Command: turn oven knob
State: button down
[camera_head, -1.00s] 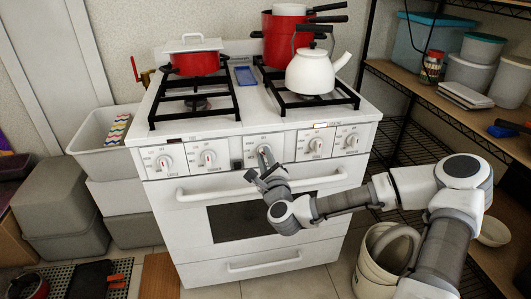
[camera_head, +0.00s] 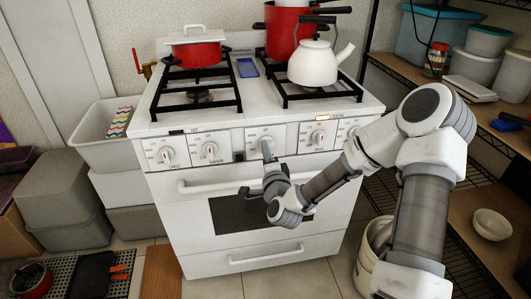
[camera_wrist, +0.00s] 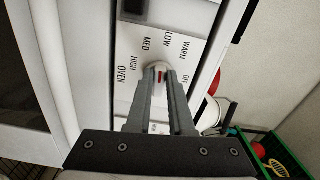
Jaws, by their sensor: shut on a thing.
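The white stove (camera_head: 225,232) stands against the wall with a row of knobs along its front panel. The middle knob, the oven knob (camera_wrist: 160,68), is white with a red mark. In the wrist view its panel reads OVEN, HIGH, MED, LOW, WARM and OFF. My gripper (camera_wrist: 161,75) is shut on this knob, one finger on each side. In the head view my gripper (camera_head: 267,158) reaches up to the middle knob from below and largely hides it.
The oven door handle (camera_head: 200,187) runs just below my gripper. A white kettle (camera_head: 313,65) and red pots (camera_head: 197,52) stand on the stove top. Shelves (camera_head: 500,135) are at right; grey bins (camera_head: 60,195) are at left.

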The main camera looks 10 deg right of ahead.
jog(key=shift+w+d+f+n+b, duration=0.1)
jog(key=shift+n+b, duration=0.8)
jog(key=shift+n, duration=0.65)
jog(key=shift+f+n+b, duration=0.1)
jog(key=shift+n+b, duration=0.75)
jog(key=shift+n, duration=0.7)
jog(key=shift+r, duration=0.1)
jog(key=c, duration=0.8)
grip_release()
jog(key=shift+s+f, duration=0.2)
